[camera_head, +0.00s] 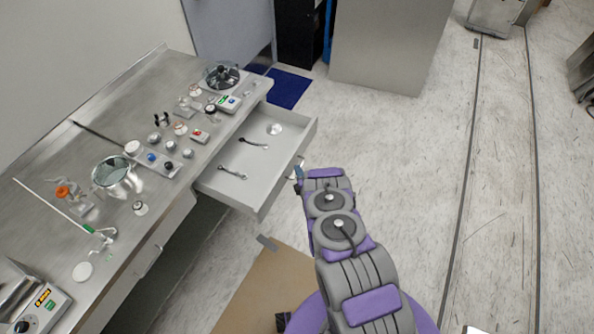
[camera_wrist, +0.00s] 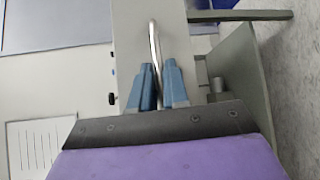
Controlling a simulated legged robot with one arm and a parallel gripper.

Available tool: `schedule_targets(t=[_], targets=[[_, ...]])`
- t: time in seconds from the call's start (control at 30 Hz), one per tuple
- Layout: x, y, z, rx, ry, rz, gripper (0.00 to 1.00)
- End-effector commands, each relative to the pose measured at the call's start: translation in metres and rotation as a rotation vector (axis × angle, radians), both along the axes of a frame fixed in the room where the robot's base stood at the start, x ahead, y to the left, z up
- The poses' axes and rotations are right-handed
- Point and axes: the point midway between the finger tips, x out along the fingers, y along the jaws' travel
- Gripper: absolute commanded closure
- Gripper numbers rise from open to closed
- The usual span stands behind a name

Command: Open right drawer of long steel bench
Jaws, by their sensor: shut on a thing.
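The long steel bench (camera_head: 130,105) runs along the left in the head view. Its right drawer (camera_head: 258,172) is pulled well out, and its open inside shows. In the wrist view, the drawer front (camera_wrist: 140,45) carries a curved metal handle (camera_wrist: 154,48). My gripper (camera_wrist: 158,75) has its blue fingertips on either side of the handle, shut on it. In the head view my gripper (camera_head: 298,172) is at the outer side of the drawer front, and the handle there is hidden.
Two dark-handled tools (camera_head: 252,143) and a round white item (camera_head: 274,129) lie in the drawer. Glassware, dishes and a scale (camera_head: 34,308) stand on the bench top. A brown mat (camera_head: 262,292) lies on the floor below the drawer.

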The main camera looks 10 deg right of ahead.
Motion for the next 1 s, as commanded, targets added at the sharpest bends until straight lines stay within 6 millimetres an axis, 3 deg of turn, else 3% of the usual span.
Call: schedule_targets(t=[0.2,0.23,0.43,0.77,1.0], targets=[[-0.001,-0.002,-0.002,-0.001,0.005,-0.004,1.00],[-0.001,-0.002,-0.002,-0.001,0.005,-0.004,0.82],[-0.001,-0.001,-0.001,-0.001,0.001,-0.003,0.64],[-0.006,-0.002,0.001,-0.001,0.000,-0.002,0.64],[-0.041,-0.007,0.006,0.000,0.006,-0.003,0.64]])
